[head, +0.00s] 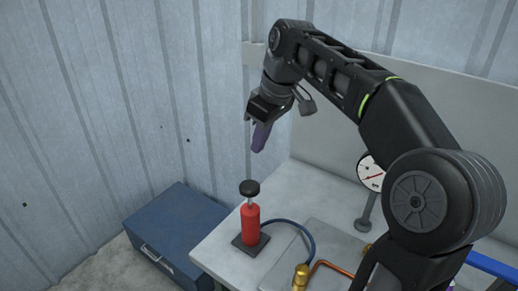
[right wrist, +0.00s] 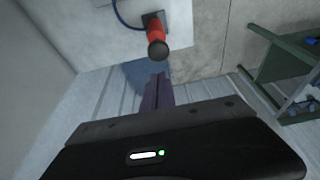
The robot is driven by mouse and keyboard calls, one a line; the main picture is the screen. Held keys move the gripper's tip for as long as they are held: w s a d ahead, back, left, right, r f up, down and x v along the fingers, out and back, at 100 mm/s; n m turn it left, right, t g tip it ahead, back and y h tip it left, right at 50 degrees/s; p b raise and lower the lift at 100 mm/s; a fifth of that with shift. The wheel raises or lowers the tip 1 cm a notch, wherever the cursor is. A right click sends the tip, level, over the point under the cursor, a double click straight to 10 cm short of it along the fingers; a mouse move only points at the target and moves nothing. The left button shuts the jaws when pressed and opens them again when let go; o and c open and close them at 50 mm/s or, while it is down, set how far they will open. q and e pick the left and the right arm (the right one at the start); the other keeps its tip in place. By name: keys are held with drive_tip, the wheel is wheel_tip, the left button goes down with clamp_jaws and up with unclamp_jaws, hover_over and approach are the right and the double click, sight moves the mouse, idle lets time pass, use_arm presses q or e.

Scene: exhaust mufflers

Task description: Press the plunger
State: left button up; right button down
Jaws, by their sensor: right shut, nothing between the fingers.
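The plunger is a black round knob (head: 249,188) on a thin rod, on top of a red cylinder (head: 251,223) with a dark square base, upright near the left end of the light grey bench. My right gripper (head: 260,138) is shut and empty, its purple fingers pointing down, above the knob and apart from it. In the right wrist view the knob (right wrist: 158,50) is just beyond the shut fingertips (right wrist: 158,78), with the red cylinder (right wrist: 153,28) behind it. My left gripper is not in view.
A blue hose (head: 306,236) runs from the cylinder across the bench (head: 222,250). A dial gauge (head: 371,173), a brass fitting (head: 300,276) and a copper pipe (head: 335,268) are to the right. A blue box (head: 172,228) stands low at left. A corrugated wall is behind.

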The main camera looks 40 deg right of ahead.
drive_tip(key=b, duration=0.4)
hover_over(255, 189)
wheel_tip(255, 189, down, 5)
drive_tip(key=shift+w+d+f, duration=0.1)
drive_tip(key=shift+f, duration=0.1)
drive_tip(key=x, duration=0.2)
drive_tip(key=p+x, duration=0.1)
drive_tip(key=x, duration=0.2)
drive_tip(key=shift+s, duration=0.25)
drive_tip(key=shift+f, duration=0.8)
wheel_tip(255, 189, down, 6)
drive_tip(key=b, duration=0.4)
drive_tip(key=shift+r, duration=0.1)
drive_tip(key=shift+s, duration=0.1)
